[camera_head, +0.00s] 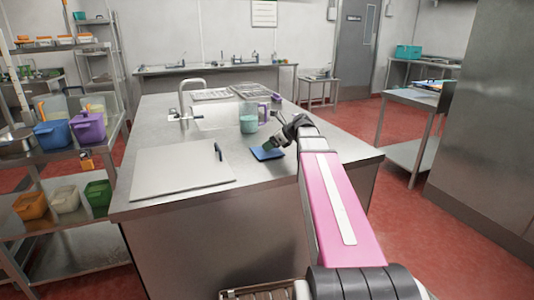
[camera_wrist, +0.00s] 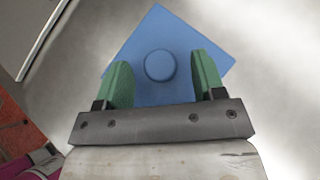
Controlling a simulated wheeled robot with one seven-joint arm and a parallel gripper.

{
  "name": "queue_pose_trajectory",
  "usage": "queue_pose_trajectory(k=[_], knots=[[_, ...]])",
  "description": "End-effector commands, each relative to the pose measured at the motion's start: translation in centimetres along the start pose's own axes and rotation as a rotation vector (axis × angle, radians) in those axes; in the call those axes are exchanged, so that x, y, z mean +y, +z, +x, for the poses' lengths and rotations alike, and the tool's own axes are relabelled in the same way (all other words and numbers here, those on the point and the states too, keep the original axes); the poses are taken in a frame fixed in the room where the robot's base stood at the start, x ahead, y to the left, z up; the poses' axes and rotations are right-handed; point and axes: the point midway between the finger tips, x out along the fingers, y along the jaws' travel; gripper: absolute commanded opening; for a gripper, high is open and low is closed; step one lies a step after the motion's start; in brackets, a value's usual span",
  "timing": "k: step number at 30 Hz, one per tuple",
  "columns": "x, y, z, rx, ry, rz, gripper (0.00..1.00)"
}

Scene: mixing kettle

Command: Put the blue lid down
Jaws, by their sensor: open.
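The blue lid (camera_head: 266,153) lies on the steel counter (camera_head: 240,176), to the right of the cutting board. In the wrist view the blue lid (camera_wrist: 162,28) is a flat square with a round knob (camera_wrist: 160,65) in its middle. My gripper (camera_wrist: 162,72) is open, with its green fingers on either side of the knob and a gap on each side. In the head view my gripper (camera_head: 272,146) is low over the lid and hides part of it. I cannot tell the exact height of the fingers above the lid.
A clear jug (camera_head: 249,119) with pale green contents stands just behind the lid. A white cutting board (camera_head: 182,173) with a dark utensil (camera_head: 218,152) lies to the left. A sink tap (camera_head: 184,105) stands farther back. The counter in front of the lid is clear.

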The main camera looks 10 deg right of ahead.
Motion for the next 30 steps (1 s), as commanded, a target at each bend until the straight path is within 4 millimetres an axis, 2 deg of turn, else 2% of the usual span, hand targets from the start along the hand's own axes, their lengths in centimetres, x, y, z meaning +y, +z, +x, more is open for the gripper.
queue_pose_trajectory(k=[3,9,10,14,17,30], knots=[[-0.01,-0.01,1.14,0.0,0.0,0.0,0.63],[0.02,-0.01,1.17,0.0,-0.001,0.0,0.63],[0.02,-0.01,1.17,0.0,-0.001,0.0,0.56],[0.02,-0.01,1.15,0.0,-0.001,0.0,0.14],[0.02,-0.01,1.14,0.0,0.0,0.0,0.08],[0.0,0.74,0.58,0.0,-0.001,-0.002,0.07]])
